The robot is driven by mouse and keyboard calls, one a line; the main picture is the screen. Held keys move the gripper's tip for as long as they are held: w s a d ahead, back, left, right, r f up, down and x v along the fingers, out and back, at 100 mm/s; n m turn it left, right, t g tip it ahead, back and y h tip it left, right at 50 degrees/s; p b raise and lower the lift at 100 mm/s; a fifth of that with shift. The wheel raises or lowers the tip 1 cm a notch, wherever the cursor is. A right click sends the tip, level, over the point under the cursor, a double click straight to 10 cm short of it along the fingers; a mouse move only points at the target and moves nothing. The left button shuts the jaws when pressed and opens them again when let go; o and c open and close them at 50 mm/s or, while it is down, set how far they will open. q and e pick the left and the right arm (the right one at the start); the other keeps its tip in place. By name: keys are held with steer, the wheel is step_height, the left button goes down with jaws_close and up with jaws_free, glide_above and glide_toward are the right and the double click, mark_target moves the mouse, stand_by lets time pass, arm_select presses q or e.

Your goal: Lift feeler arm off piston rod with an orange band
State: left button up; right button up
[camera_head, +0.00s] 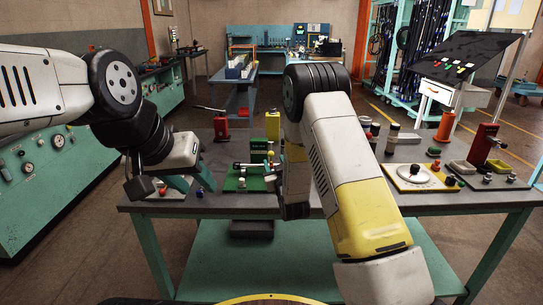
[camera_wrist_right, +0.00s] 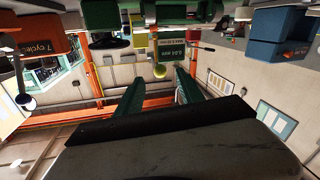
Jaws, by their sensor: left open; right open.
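A green bench fixture (camera_head: 258,149) with a labelled block stands on a green base near the table's middle. A thin dark horizontal rod runs at its left. In the right wrist view, a green labelled block (camera_wrist_right: 165,34) shows at the top, with a yellow ball-ended stem below it in the picture. I cannot pick out the feeler arm or the orange band with certainty. My left gripper (camera_head: 190,179) is open over the table, left of the fixture. My right gripper (camera_wrist_right: 159,80) is open, nothing visible between its fingers; in the head view my arm hides it.
The grey worktable (camera_head: 430,203) carries a white round dial plate (camera_head: 418,178) and a red stand (camera_head: 483,146) at the right. My right arm covers the table's middle.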

mark_target(272, 156)
steer(key=x, duration=0.6)
steer(key=shift+w, duration=0.4)
jaws_close()
stand_by(1.0)
